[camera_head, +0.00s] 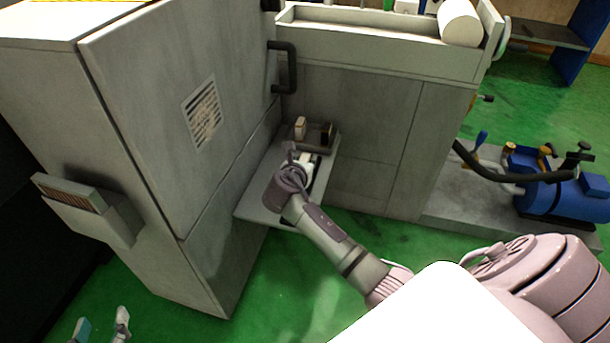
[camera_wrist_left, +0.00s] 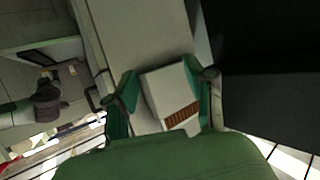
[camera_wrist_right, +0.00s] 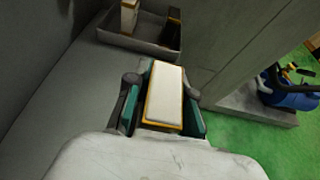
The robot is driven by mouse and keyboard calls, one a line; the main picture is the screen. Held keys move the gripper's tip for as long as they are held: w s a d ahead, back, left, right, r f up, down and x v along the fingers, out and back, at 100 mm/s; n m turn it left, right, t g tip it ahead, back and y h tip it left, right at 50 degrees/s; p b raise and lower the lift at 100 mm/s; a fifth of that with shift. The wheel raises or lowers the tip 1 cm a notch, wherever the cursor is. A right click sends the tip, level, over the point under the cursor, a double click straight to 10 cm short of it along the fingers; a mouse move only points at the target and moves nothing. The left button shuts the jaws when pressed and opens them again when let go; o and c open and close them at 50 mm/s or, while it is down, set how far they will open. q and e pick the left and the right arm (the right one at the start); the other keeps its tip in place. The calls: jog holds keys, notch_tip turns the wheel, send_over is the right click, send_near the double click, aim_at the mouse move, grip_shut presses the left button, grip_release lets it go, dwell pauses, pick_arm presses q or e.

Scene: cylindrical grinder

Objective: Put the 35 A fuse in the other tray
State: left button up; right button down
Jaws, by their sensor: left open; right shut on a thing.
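My right gripper (camera_wrist_right: 163,103) is shut on a white block with yellow-orange sides, a fuse (camera_wrist_right: 165,88); no rating is readable. In the head view the right gripper (camera_head: 305,162) is over a grey shelf (camera_head: 262,200), in front of a grey tray (camera_head: 318,128). In the right wrist view this tray (camera_wrist_right: 132,41) holds a pale fuse (camera_wrist_right: 129,16) and a dark fuse (camera_wrist_right: 172,28). The held fuse is apart from the tray's front wall. A second tray cannot be made out. My left gripper (camera_head: 101,323) is open and empty at the bottom left.
A tall grey cabinet (camera_head: 130,150) stands left of the shelf, with a protruding box (camera_head: 88,207). A grey machine wall (camera_head: 350,120) stands behind and right of it. A blue pump (camera_head: 560,195) is at the right. Green floor (camera_head: 370,232) is open in front.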

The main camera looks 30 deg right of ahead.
jog(key=shift+a+f, duration=0.2)
jog(key=shift+f, duration=0.25)
notch_tip(320, 180, down, 3)
jog(key=shift+f+b, duration=0.1)
jog(key=shift+b, duration=1)
pick_arm(q)
notch_tip(320, 180, up, 10)
jog(key=w+d+t+h, duration=0.1)
jog(key=d+t+h, duration=0.1)
jog(key=t, duration=0.4)
jog(key=shift+w+t, duration=0.3)
jog(key=shift+t, duration=0.1)
pick_arm(e)
jog(key=shift+f, duration=0.1)
jog(key=c, duration=1)
grip_release()
